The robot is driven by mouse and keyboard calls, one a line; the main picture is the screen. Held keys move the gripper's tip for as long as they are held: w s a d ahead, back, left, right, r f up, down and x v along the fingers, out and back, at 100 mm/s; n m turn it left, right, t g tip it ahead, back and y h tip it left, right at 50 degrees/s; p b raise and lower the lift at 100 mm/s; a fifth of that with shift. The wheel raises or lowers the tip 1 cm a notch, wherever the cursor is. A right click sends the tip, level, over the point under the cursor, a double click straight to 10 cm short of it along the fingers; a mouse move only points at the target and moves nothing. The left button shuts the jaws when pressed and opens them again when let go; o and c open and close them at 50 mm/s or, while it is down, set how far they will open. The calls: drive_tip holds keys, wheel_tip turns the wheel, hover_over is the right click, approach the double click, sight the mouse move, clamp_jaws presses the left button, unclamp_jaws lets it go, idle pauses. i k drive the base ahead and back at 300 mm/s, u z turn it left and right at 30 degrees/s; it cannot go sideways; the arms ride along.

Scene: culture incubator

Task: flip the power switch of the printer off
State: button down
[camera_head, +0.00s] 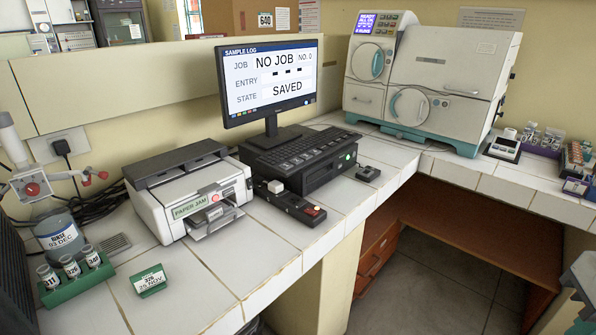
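The printer (152,211) is a white and dark grey box on the tiled bench, left of the monitor. A green-edged label on its front reads "PAPER JAM" (190,206). A small red-orange spot (215,198) shows on its front, above the protruding output part (214,220); I cannot tell whether it is a light or a switch. No part is clearly recognisable as the printer's power switch. My gripper is not in view.
A dark strip (292,203) with a white block and red button lies right of the printer. The monitor (268,78) reads "NO JOB" and "SAVED". A green tube rack (76,278) and small label stand (149,280) are front left. Bench tiles between are bare.

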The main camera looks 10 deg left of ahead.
sight(248, 181)
drive_tip(key=z, duration=0.1)
drive_tip(key=i, duration=0.65)
drive_tip(key=u, duration=0.85)
drive_tip(key=i, duration=0.5)
drive_tip(key=u, duration=0.6)
